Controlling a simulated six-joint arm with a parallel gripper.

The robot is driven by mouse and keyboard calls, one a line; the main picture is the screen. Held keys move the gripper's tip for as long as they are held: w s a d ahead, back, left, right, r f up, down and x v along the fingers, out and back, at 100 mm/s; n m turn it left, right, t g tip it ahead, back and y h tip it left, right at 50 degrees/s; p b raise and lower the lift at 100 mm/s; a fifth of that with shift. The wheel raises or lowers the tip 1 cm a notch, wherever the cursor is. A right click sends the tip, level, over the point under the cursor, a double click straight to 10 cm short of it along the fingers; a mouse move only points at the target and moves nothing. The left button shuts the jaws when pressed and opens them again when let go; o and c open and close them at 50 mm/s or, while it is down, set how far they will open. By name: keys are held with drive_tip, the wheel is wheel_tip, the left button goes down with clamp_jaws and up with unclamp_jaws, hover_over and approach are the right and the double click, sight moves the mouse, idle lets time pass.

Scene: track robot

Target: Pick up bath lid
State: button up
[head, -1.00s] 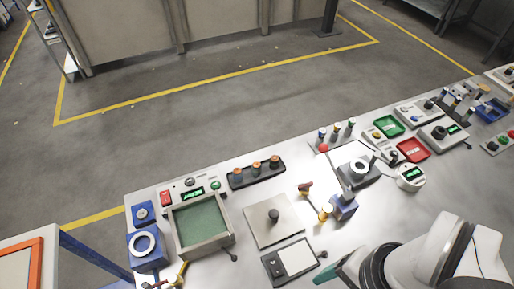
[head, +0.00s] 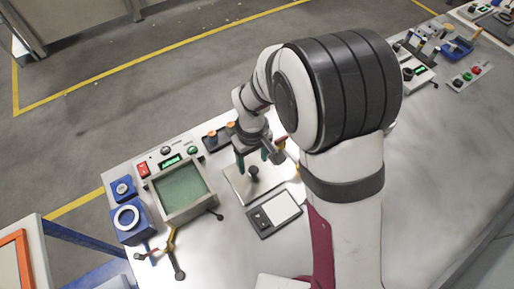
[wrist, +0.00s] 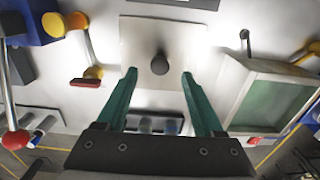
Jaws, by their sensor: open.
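The bath lid is a flat, pale square plate (head: 236,184) with a dark round knob (head: 254,173) at its middle, lying on the bench. In the wrist view the lid (wrist: 137,35) is at top centre, its knob (wrist: 160,62) between my fingertips. My gripper (head: 257,161) is open over the lid. In the wrist view the green fingers of my gripper (wrist: 159,74) spread to either side of the knob with gaps. They hold nothing. I cannot tell how high the fingertips are above the plate.
The grey-walled bath (head: 192,213) with a green inside stands left of the lid. A black and white panel (head: 273,214) lies in front. A dark block with orange-topped knobs (head: 211,140) is behind. Blue blocks (head: 134,232) stand farther left.

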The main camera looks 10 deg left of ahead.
sight(253, 170)
wheel_tip(253, 170, down, 5)
drive_tip(key=shift+f, duration=0.15)
clamp_jaws()
